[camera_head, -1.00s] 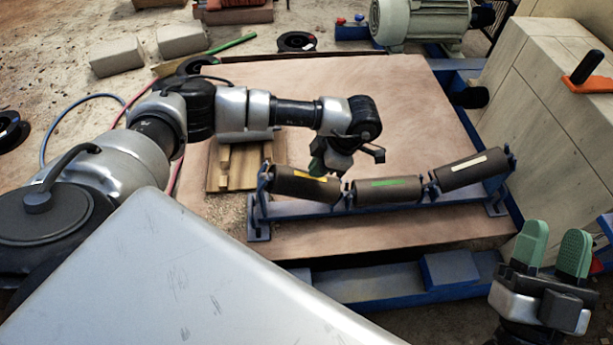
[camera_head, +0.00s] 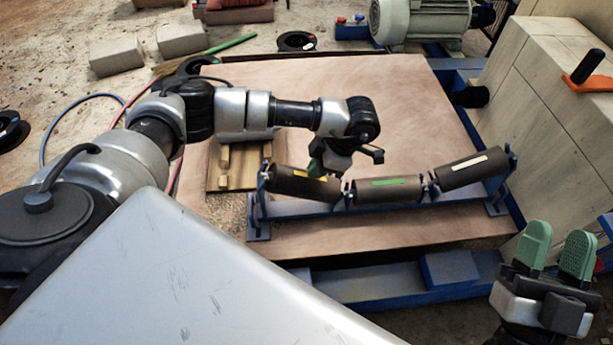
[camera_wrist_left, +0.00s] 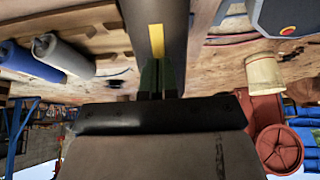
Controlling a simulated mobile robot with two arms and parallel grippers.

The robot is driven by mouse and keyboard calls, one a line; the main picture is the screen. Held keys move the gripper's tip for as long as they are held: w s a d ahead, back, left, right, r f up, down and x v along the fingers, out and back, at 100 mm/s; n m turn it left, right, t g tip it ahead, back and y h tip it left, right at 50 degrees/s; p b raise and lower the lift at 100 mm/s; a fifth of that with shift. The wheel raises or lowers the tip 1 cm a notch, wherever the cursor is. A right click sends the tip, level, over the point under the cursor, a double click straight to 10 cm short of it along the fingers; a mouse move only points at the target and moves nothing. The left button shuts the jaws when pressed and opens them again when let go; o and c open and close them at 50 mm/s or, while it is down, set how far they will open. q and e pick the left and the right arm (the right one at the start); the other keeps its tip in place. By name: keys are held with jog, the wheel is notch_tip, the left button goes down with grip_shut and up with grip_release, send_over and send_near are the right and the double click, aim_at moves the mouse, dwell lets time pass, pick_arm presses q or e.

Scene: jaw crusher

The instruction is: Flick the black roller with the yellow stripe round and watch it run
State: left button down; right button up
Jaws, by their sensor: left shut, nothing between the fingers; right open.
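The black roller with the yellow stripe (camera_head: 288,187) is the left one of three rollers in a blue frame (camera_head: 345,211). Its yellow stripe shows on the upper side in the head view. In the left wrist view the roller (camera_wrist_left: 172,22) runs down from the top edge, with the stripe in front of the fingers. My left gripper (camera_head: 317,170) is shut and empty, its green fingertips at the roller near the stripe; I cannot tell whether they touch it. It also shows in the left wrist view (camera_wrist_left: 157,75). My right gripper (camera_head: 556,250) is open and empty at the lower right.
The middle roller (camera_head: 386,190) has a green stripe and the right roller (camera_head: 462,172) a white one. The frame stands on a wooden board (camera_head: 420,110). A pale wooden block structure (camera_head: 545,95) stands at the right, and a motor (camera_head: 420,22) behind.

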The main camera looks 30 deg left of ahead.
pick_arm(q)
jog(key=shift+s+a+f, duration=0.1)
jog(key=shift+a+f, duration=0.05)
jog(key=shift+f, duration=0.15)
jog(key=shift+r, duration=0.1)
jog(key=shift+w+d+r+p, duration=0.2)
jog(key=shift+r+p, duration=0.1)
jog(key=shift+r, duration=0.2)
jog(key=shift+s+d, duration=0.15)
jog(key=s+d+f+p, duration=0.1)
jog(key=s+d+p, duration=0.1)
jog(key=s, duration=0.3)
jog(key=shift+d+f, duration=0.2)
jog(key=shift+d, duration=0.25)
pick_arm(e)
notch_tip(320, 180, down, 8)
jog(key=w+g+h, duration=0.2)
jog(key=g, duration=0.5)
jog(key=shift+w+d+g+h, duration=0.2)
jog(key=shift+d+g+h, duration=0.1)
jog(key=shift+d, duration=0.1)
jog(key=shift+r, duration=0.1)
